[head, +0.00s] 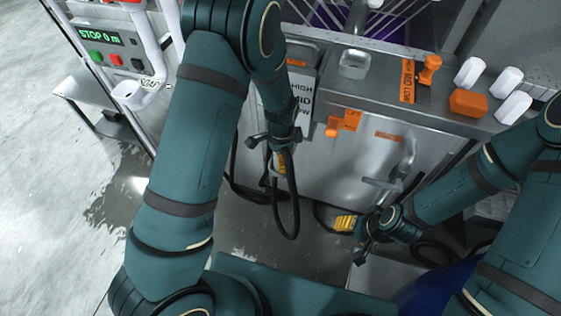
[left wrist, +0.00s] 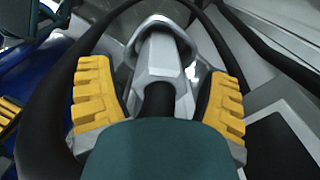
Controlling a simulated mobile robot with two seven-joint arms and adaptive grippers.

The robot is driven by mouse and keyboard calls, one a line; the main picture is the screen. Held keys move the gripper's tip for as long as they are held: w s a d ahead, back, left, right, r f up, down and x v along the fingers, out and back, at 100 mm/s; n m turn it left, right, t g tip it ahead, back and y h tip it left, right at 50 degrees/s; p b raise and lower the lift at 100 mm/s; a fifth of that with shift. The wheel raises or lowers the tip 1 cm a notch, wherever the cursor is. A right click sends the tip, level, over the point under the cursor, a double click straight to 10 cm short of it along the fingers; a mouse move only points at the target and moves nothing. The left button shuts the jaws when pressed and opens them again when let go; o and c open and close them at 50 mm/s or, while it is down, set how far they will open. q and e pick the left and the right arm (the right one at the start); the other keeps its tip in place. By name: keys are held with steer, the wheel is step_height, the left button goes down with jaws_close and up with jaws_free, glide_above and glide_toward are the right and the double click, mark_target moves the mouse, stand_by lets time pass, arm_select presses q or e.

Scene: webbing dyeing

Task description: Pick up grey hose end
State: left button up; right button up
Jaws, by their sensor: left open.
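The grey hose end (left wrist: 158,75) shows in the middle of the left wrist view, with a ring-like top and a black hose (left wrist: 158,98) at its near end. My left gripper (left wrist: 160,100) is open, with one yellow finger pad on each side of it. Gaps show between the pads and the hose end. In the head view my left gripper (head: 281,158) is in front of the steel machine, above a hanging hose loop (head: 294,222); it largely hides the hose end. My right gripper (head: 346,223) is lower right, with yellow pads showing; its opening is unclear.
The steel machine (head: 365,160) stands close behind both grippers, with a pipe handle (head: 405,160) and orange tags. White and orange blocks (head: 468,102) are on its top. A control panel (head: 105,40) is at upper left. The floor (head: 50,190) at left is clear.

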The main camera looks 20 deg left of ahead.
arm_select(q)
steer(key=shift+f, duration=0.35)
jaws_close()
steer(key=shift+r, duration=0.15)
